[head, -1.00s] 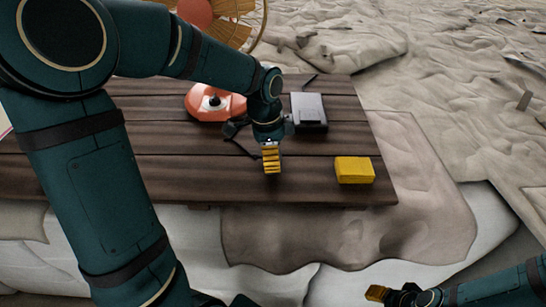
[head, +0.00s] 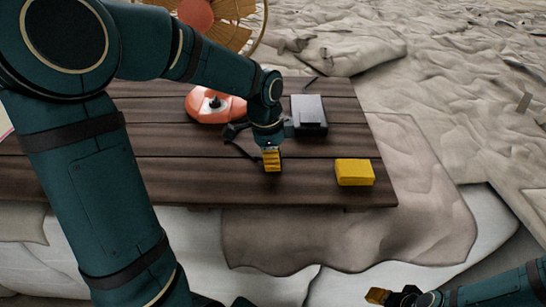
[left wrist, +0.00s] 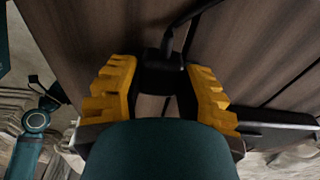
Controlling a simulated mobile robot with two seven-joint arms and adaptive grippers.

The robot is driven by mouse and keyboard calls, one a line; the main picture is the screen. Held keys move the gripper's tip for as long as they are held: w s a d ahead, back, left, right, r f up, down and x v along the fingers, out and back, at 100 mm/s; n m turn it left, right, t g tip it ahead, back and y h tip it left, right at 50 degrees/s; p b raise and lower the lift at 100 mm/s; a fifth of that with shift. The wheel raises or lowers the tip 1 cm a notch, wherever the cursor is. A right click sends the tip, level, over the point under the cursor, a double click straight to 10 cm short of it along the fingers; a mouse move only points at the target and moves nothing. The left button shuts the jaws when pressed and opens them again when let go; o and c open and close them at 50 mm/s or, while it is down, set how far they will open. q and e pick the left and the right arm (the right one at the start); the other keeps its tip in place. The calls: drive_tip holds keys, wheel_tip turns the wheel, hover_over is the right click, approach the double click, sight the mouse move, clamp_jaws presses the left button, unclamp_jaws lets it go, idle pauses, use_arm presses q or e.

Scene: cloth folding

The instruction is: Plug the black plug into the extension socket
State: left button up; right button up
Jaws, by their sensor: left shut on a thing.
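My left gripper (head: 271,160) is over the front middle of the wooden table, with its yellow fingers pointing down. In the left wrist view its fingers are on both sides of the black plug (left wrist: 160,64), shut on it. A black cord runs from the plug toward the top right of that view. In the head view the fingers hide the plug. A grey and black box (head: 309,112), which looks like the extension socket, lies behind and to the right of the left gripper, apart from it. My right gripper (head: 377,295) is low at the right, off the table; its opening is unclear.
A yellow block (head: 354,172) lies on the table (head: 200,180) near its front right corner. An orange fan base (head: 214,106) stands behind and left of the left gripper. Table boards between the gripper and the yellow block are clear. Crumpled cloth surrounds the table.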

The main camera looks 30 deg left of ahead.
use_arm(q)
wheel_tip(320, 180, up, 10)
drive_tip(key=shift+p, duration=0.55)
drive_tip(key=shift+w, duration=0.15)
drive_tip(key=w+p, duration=0.2)
drive_tip(key=w, duration=0.3)
drive_tip(key=w+p, duration=0.1)
drive_tip(key=w, duration=0.5)
drive_tip(key=w+d+p, duration=0.1)
drive_tip(key=w+p, duration=0.1)
drive_tip(key=w, duration=0.3)
drive_tip(key=shift+w+d+r+p, duration=0.1)
drive_tip(key=shift+w+r+p, duration=0.2)
drive_tip(key=shift+w+r, duration=0.1)
drive_tip(key=shift+f, duration=0.1)
drive_tip(key=shift+f, duration=0.2)
